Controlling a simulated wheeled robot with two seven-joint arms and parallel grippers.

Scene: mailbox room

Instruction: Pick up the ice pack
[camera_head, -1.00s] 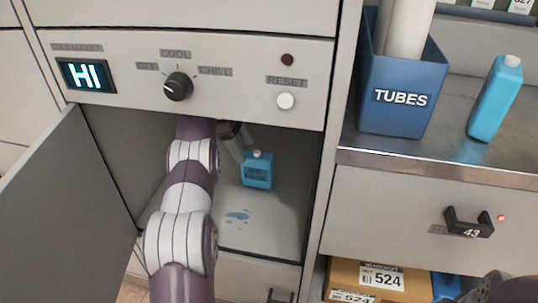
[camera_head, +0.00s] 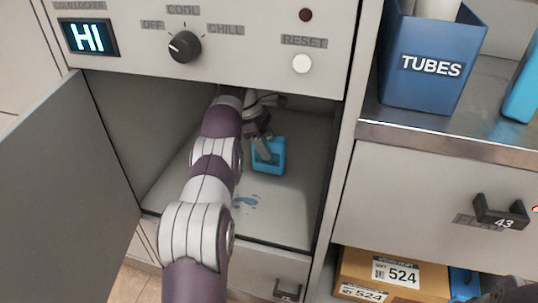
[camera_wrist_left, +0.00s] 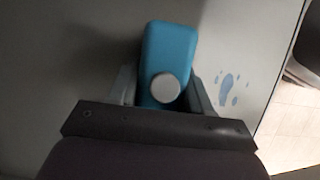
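The ice pack (camera_head: 270,160) is a small light-blue block with a white cap, standing on the floor of the open cold locker. It also shows in the left wrist view (camera_wrist_left: 170,50), cap towards the camera. My left gripper (camera_head: 262,147) reaches into the locker and is at the ice pack. In the left wrist view my left gripper (camera_wrist_left: 163,95) has one finger on each side of the pack, open around it; firm contact does not show. My right gripper is not in view; only a dark part shows in the lower right corner.
The locker door (camera_head: 60,190) stands open at left. The control panel (camera_head: 230,40) reads HI above the opening. A wet patch (camera_head: 245,202) lies on the locker floor. At right are a blue TUBES bin (camera_head: 430,70), another blue pack (camera_head: 524,95) and a cardboard box (camera_head: 390,272).

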